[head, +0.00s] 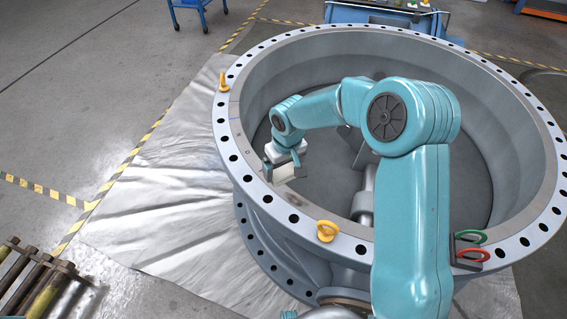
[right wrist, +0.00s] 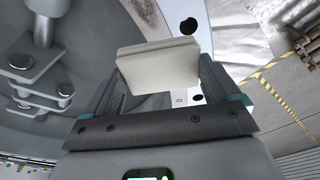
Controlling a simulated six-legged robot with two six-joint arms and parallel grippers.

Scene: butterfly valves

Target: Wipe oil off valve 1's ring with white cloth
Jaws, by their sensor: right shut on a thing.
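The large grey valve body (head: 240,205) stands on a silver sheet, with a flat ring (head: 237,130) around its open top and bolt holes along the flange. My right arm reaches over the opening from the front. My right gripper (head: 282,172) is at the left inner part of the ring and is shut on a folded white cloth. In the right wrist view the cloth (right wrist: 158,64) sits between the two fingers, over the ring's edge. I cannot tell whether it touches the ring. My left gripper is out of view.
Yellow eyebolts (head: 327,231) stand on the flange at front and left. A green ring and a red ring (head: 472,254) sit at the flange's front right. Metal bars (head: 35,280) lie at lower left. A blue cart (head: 195,8) stands behind.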

